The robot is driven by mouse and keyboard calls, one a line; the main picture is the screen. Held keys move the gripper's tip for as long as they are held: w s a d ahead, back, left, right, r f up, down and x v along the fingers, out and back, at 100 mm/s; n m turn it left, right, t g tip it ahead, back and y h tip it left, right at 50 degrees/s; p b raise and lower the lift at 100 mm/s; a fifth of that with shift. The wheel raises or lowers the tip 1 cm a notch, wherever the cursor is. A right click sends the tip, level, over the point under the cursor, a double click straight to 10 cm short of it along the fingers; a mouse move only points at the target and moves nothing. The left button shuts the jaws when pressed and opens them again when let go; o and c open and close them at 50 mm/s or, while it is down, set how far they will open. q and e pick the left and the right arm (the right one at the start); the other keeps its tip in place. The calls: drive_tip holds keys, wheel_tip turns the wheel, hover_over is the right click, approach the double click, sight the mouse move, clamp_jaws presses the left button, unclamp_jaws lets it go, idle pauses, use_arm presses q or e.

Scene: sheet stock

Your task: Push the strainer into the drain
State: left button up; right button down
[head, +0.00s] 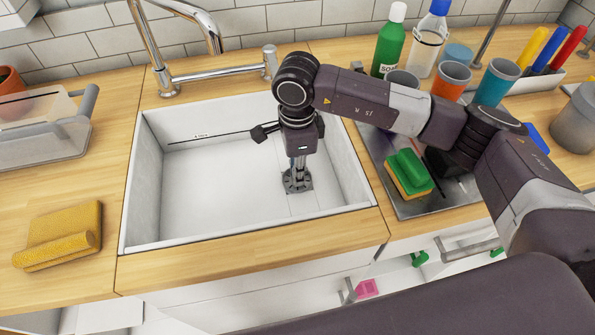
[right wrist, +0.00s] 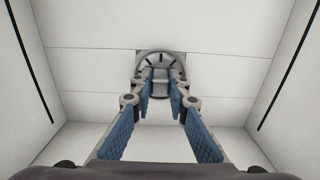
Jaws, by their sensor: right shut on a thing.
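The white sink (head: 215,190) sits in the wooden counter. My right gripper (head: 297,170) reaches down into it, its fingertips at the dark grey strainer (head: 297,182) near the sink floor. In the right wrist view, the gripper's blue-padded fingers (right wrist: 160,78) close in on the round grey strainer (right wrist: 160,58), which has dark slots. The gripper is shut on the strainer; the fingers hide part of it. A grey squarish surround, perhaps the drain (right wrist: 181,57), shows around the strainer. I cannot tell how deep the strainer sits. My left gripper is not in view.
The sink walls stand close around my right gripper. A faucet (head: 210,75) rises behind. A green-and-yellow sponge (head: 408,175) lies on a metal tray (head: 420,208) at right, near a soap bottle (head: 388,45) and cups. A yellow cloth (head: 58,235) lies at left.

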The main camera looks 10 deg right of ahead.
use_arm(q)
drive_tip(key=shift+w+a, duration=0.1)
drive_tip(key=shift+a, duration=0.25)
use_arm(e)
drive_tip(key=shift+s+f, duration=0.2)
drive_tip(key=shift+f, duration=0.1)
drive_tip(key=c, duration=1.8)
unclamp_jaws()
drive_tip(key=shift+w, duration=0.1)
drive_tip(key=shift+o, duration=0.2)
drive_tip(key=o, duration=0.5)
drive_tip(key=shift+r, duration=0.1)
drive_tip(key=shift+o, duration=0.2)
drive_tip(key=shift+w+r, duration=0.1)
drive_tip(key=shift+r, duration=0.05)
drive_tip(key=shift+r+p, duration=1)
drive_tip(key=shift+r, duration=0.95)
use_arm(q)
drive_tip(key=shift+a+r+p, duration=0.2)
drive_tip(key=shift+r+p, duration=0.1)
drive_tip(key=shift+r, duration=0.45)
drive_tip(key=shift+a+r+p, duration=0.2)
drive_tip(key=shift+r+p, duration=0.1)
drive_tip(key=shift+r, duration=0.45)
use_arm(e)
drive_tip(key=shift+r, duration=1.5)
